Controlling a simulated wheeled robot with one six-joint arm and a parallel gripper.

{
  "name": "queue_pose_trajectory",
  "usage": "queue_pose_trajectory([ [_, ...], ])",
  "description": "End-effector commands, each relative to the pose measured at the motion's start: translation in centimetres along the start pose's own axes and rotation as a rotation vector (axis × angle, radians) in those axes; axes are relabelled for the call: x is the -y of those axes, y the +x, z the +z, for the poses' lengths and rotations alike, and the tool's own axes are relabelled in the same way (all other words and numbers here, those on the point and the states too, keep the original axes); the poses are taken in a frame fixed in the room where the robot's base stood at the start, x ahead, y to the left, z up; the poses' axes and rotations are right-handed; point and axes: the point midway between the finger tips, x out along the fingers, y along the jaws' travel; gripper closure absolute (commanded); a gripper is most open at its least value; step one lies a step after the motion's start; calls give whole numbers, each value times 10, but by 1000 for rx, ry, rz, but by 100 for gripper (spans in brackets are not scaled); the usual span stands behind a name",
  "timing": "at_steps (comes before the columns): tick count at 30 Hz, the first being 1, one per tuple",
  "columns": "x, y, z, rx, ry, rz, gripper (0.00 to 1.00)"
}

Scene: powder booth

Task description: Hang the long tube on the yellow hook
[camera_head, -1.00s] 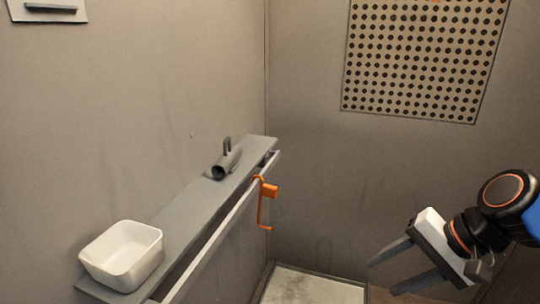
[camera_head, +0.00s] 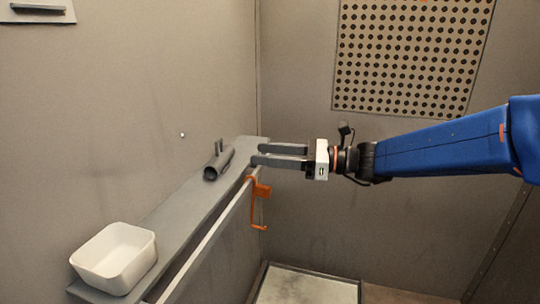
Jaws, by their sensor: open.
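A dark grey tube (camera_head: 218,165) lies on the grey shelf along the left wall, its open end toward me. Thin upright grey pieces (camera_head: 219,147) show just behind it; I cannot tell whether they belong to it. An orange hook (camera_head: 258,203) hangs from the rail along the shelf's front edge; I see no clearly yellow hook. My gripper (camera_head: 257,154) is open and empty, its fingers pointing left. In the picture it is right of the tube and above the hook, over the shelf's far end; its exact depth is unclear.
A white bin (camera_head: 115,258) stands on the near end of the shelf (camera_head: 165,217). The pale rail (camera_head: 212,236) runs along the shelf's front. A perforated panel (camera_head: 410,55) is on the back wall. A pale floor tray (camera_head: 305,287) lies below.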

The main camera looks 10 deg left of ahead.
Motion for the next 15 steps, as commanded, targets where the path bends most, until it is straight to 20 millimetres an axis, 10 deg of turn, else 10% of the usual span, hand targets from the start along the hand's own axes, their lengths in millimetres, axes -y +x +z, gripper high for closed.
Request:
queue_pose_trajectory([
  [15, -1, 75, -1, -2, -2, 2, 53],
])
